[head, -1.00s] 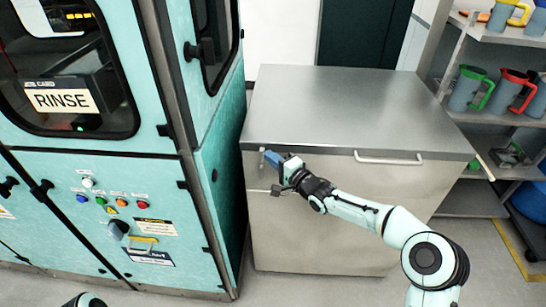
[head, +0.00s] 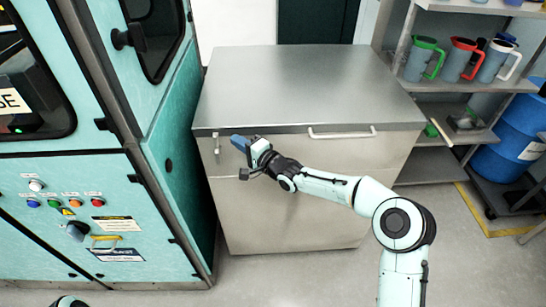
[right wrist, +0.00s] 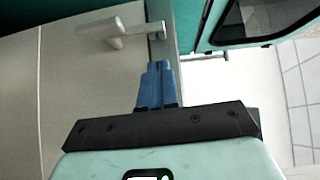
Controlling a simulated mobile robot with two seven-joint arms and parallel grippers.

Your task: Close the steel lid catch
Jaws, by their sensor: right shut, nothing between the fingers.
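The steel lid catch (head: 217,146) is a small pale lever at the front left of the steel chest, just below the lid's edge (head: 270,129). In the right wrist view the catch (right wrist: 112,31) shows a wide grip end and a thin arm reaching to the rim strip. I cannot tell whether it is latched. My right gripper (head: 237,141) has blue fingers, shut and empty, just right of the catch in the head view. In the right wrist view its fingertips (right wrist: 158,66) are below the catch's arm, apart from it in the picture. My left gripper is out of view.
A white bar handle (head: 342,134) is on the lid's front edge. A teal washing machine (head: 100,175) stands close on the left. Shelves with jugs (head: 424,58) and a blue drum (head: 505,150) are at the right. The floor before the chest is grey and clear.

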